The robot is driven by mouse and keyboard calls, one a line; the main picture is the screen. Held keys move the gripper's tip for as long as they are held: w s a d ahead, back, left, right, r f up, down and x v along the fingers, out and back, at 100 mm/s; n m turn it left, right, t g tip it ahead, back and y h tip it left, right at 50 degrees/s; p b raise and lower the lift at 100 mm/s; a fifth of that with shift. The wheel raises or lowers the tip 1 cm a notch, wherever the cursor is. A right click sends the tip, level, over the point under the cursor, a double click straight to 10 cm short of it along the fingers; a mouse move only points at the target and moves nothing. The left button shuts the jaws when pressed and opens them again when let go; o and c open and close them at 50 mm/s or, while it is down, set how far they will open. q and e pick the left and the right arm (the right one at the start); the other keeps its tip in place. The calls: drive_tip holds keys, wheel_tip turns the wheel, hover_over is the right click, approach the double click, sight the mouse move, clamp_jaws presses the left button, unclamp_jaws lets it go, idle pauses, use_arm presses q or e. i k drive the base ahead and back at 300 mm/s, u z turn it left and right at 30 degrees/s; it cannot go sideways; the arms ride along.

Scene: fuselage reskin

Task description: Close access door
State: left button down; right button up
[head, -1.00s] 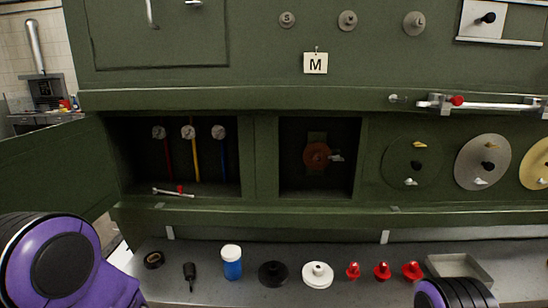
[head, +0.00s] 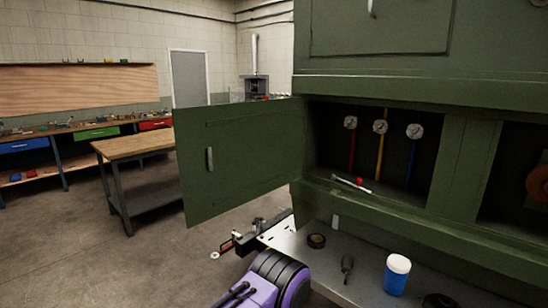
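A grey ledge below the bay holds a black ring (head: 316,241), a dark-handled tool (head: 347,264) and a blue jar with white lid (head: 397,275). Metal hardware (head: 240,240) shows under the door. A wooden-topped table (head: 130,147) stands left, with open floor between.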

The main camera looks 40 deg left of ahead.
sight(257, 146)
drive_tip(key=z, duration=2.5)
drive_tip(key=k, duration=2.65)
drive_tip(key=u, duration=1.9)
drive_tip(key=i, duration=1)
drive_tip(key=u, duration=0.05)
